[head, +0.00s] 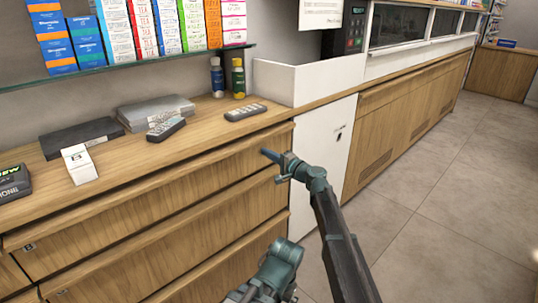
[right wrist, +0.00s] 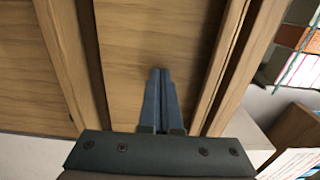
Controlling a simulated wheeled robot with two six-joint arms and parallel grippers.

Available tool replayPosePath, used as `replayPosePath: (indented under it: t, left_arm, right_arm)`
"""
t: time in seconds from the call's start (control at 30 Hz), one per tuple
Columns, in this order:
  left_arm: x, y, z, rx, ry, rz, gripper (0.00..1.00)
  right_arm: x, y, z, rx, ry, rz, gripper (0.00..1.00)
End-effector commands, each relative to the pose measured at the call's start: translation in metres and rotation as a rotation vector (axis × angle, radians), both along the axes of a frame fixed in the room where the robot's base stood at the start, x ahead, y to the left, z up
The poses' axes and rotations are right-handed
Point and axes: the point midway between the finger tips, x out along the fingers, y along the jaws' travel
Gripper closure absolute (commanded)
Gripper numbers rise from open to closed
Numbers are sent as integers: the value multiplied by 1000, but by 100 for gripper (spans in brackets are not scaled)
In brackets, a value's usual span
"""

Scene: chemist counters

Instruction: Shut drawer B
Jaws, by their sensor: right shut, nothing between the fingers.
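In the right wrist view the closed fingers (right wrist: 160,72) point at a plain wood panel (right wrist: 150,35); contact is not clear. My left gripper is not in view.
The counter (head: 190,135) holds a remote (head: 246,112), a dark handset (head: 166,129), a white box (head: 79,164) and two bottles. A lower drawer (head: 215,235) lies below. A white cabinet panel (head: 325,145) stands right of the drawers. The tiled floor (head: 450,200) is clear.

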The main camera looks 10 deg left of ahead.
Motion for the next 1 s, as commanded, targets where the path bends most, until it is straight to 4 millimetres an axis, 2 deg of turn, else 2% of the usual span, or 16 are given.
replayPosePath:
  t: [0.03, 0.17, 0.33, 0.47, 0.7, 1.0]
  left_arm:
    - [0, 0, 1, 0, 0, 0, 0]
    - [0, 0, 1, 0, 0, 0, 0]
    - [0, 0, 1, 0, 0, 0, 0]
    - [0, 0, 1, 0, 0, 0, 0]
    - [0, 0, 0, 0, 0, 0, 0]
    - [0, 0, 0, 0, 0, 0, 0]
  right_arm:
    - [7, 5, 2, 7, 1, -2, 100]
    - [6, 4, 2, 8, 0, -3, 100]
    - [-7, -6, 2, 7, 1, -3, 100]
    - [-27, -22, 2, 4, -1, -3, 100]
    - [-62, -65, 1, 3, -1, -3, 100]
    - [-84, -96, 1, 2, 0, -1, 100]
